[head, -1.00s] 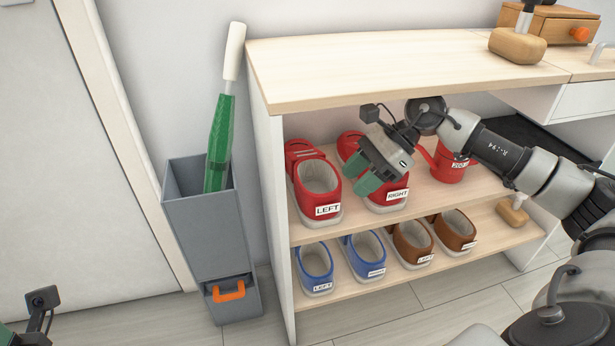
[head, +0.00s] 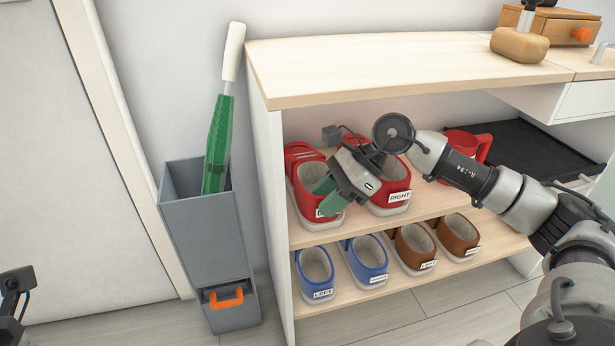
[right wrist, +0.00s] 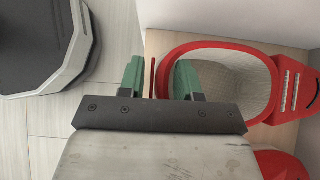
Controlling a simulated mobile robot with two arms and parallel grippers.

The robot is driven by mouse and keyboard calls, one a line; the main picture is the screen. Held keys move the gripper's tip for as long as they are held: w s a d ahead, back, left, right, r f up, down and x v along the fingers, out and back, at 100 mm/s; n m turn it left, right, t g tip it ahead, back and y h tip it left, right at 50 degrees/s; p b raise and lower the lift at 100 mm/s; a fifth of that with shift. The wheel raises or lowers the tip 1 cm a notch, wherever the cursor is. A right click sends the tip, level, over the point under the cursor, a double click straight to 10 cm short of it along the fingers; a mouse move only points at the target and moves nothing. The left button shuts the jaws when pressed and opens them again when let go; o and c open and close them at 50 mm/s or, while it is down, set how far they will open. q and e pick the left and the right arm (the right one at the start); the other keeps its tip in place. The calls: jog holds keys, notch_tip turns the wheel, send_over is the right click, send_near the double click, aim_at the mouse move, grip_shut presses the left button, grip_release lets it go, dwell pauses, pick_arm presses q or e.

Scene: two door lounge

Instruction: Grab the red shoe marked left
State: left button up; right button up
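The red shoe marked left (head: 302,157) stands on the upper shelf board at its left end, heel toward me. Its label is mostly hidden behind my right gripper (head: 325,194), which is at its heel. In the right wrist view, the green fingers are apart, with a thin red edge of this shoe (right wrist: 225,44) upright between them and gaps on both sides. One finger overlaps the shoe's opening. The red shoe marked right (head: 390,200) stands beside it, partly hidden by my gripper. A dark part of my left arm shows at the lower left; its fingers cannot be made out.
The shelf's top board (head: 380,75) overhangs the shoes. Blue and brown shoes stand on the lower board (head: 400,281). A red container (head: 465,145) is behind my right arm. A grey umbrella stand (head: 203,230) with a green umbrella (head: 218,145) stands left of the shelf.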

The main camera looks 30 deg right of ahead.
grip_shut()
jog(key=shift+r, duration=0.1)
